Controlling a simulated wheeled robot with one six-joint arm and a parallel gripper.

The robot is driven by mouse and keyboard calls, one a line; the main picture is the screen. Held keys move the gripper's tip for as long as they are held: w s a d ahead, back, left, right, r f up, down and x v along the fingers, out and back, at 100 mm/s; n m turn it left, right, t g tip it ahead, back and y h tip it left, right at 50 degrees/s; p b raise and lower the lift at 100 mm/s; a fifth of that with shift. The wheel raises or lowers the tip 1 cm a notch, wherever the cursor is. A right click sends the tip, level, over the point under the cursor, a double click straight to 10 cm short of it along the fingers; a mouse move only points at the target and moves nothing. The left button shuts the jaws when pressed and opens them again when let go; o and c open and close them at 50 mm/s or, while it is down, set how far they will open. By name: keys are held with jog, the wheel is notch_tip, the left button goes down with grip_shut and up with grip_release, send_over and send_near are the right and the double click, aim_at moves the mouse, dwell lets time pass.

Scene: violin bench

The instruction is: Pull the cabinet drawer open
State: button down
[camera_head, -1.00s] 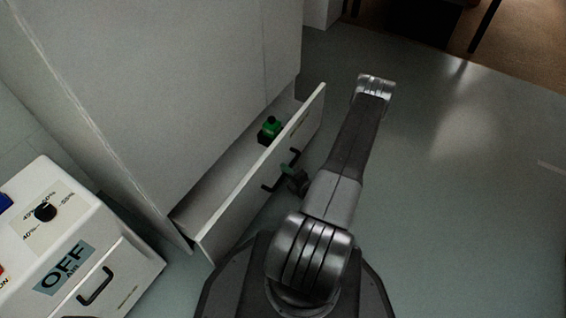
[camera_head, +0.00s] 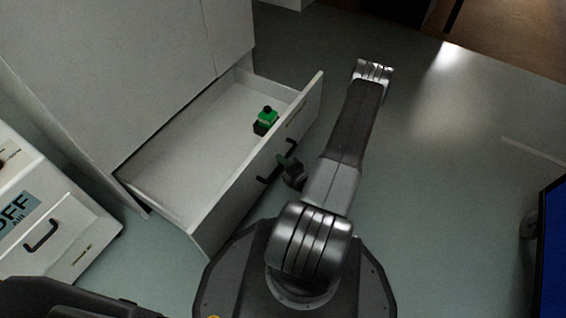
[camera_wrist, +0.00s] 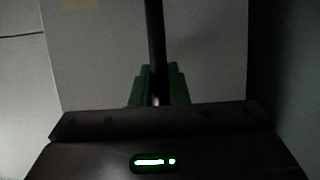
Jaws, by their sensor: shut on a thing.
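The white cabinet (camera_head: 110,70) stands at the upper left in the head view. Its drawer (camera_head: 185,165) is pulled well out, with much of its floor showing. The black bar handle (camera_head: 264,180) is on the drawer's front panel (camera_head: 225,215). My gripper (camera_head: 288,163) is at the handle, with its green fingers shut around the bar. In the wrist view the green fingers (camera_wrist: 157,90) close on the dark handle (camera_wrist: 155,40), which runs upright against the pale drawer front (camera_wrist: 100,60).
A small green and black object (camera_head: 265,121) lies in the drawer near the front panel. A white box unit with an "OFF" label (camera_head: 55,235) stands at the lower left. A blue-faced panel (camera_head: 553,250) is at the right edge. Open floor (camera_head: 450,160) lies right of my arm.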

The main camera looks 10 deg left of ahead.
jog(key=shift+d, duration=0.25)
jog(key=c, duration=1.4)
grip_release()
jog(key=shift+s, duration=0.1)
jog(key=p+v, duration=0.3)
jog(key=v, duration=1)
jog(key=shift+s+d+p, duration=0.2)
jog(key=shift+d+p, duration=0.1)
jog(key=shift+p, duration=0.1)
